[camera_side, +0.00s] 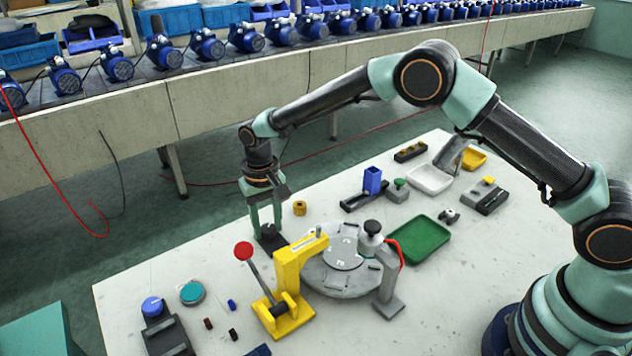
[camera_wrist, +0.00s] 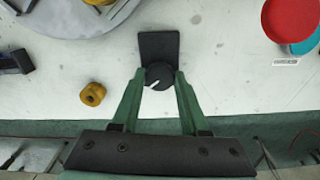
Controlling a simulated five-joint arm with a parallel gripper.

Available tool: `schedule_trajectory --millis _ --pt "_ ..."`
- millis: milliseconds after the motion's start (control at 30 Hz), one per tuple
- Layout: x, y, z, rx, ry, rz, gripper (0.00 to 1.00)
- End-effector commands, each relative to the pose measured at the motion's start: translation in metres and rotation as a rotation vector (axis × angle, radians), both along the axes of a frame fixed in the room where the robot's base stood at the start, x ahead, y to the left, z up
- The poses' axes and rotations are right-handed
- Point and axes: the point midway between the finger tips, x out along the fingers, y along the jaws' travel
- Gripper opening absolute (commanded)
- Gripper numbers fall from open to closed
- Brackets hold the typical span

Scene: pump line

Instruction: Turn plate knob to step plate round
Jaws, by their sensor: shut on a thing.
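The plate knob (camera_wrist: 158,76) is a black round knob with a white pointer mark, on a dark base plate (camera_wrist: 158,46). In the wrist view its pointer aims down and to the left. My gripper (camera_wrist: 160,80) has its two green fingers on either side of the knob, shut on it. In the side view my gripper (camera_side: 266,230) reaches down to the dark knob base at the table's far left edge; the fingers partly hide the knob. The round grey plate (camera_side: 330,283) sits to the right of it, behind a yellow lever press (camera_side: 287,290); it also shows in the wrist view (camera_wrist: 62,28).
A yellow nut-like part (camera_side: 300,208) lies near my gripper. A red ball-topped lever (camera_side: 243,252) rises from the yellow press. A green tray (camera_side: 419,240), a white tray (camera_side: 429,179) and a blue block on a dark holder (camera_side: 372,181) stand farther right. The front left table area is partly clear.

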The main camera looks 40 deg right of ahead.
Motion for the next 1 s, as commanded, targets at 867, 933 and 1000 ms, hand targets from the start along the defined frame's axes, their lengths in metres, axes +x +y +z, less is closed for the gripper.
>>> schedule_trajectory --millis 867,933,1000 --pt "-0.0002 -0.0007 0.0015 0.0 0.003 0.767 0.0" --pt "-0.0001 -0.0007 0.0015 0.0 0.003 0.806 0.0" --pt "-0.0001 -0.0007 0.0015 0.0 0.003 0.838 0.0"
